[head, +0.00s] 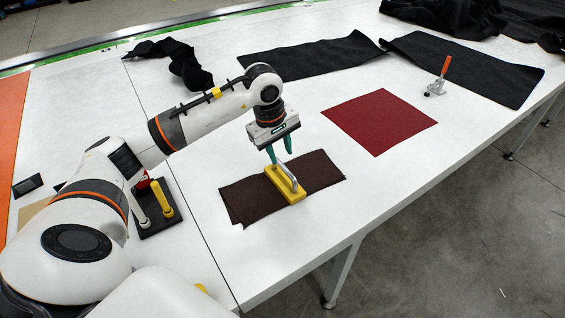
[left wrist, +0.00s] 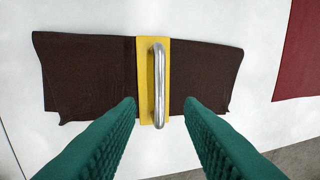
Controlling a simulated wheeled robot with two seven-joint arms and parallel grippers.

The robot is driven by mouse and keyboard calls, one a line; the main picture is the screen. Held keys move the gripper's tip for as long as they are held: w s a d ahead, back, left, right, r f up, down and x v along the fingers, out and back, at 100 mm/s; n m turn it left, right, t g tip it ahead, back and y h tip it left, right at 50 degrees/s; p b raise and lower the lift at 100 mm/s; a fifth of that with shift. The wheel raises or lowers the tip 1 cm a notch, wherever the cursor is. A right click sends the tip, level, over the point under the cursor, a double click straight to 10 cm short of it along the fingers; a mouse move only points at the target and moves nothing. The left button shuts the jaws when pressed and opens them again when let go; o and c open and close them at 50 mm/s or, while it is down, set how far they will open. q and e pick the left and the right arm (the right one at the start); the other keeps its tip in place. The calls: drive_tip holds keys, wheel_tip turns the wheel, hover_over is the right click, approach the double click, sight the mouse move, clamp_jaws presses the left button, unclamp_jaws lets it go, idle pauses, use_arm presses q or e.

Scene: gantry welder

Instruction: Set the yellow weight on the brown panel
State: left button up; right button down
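The yellow weight (head: 288,190), a flat bar with a raised metal handle, lies across the middle of the brown panel (head: 322,172). In the left wrist view the weight (left wrist: 145,70) crosses the brown panel (left wrist: 85,80) from its far edge past its near edge. My left gripper (head: 279,156) is above the weight, with its green fingers pointing down. In the left wrist view the fingers (left wrist: 160,105) are spread to either side of the metal handle (left wrist: 158,85), with gaps between, and hold nothing. My right gripper is not in view.
A red panel (head: 379,121) lies flat to the right of the brown one. A dark stand with a yellow post (head: 162,199) is beside my left arm. White table is bare around the brown panel.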

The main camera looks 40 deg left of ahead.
use_arm(q)
wheel_tip(320, 180, up, 7)
drive_tip(key=s+b, duration=0.1)
drive_tip(key=shift+s+a+r, duration=0.15)
drive_tip(key=shift+s+a, duration=0.05)
drive_tip(key=shift+a, duration=0.05)
idle(0.4)
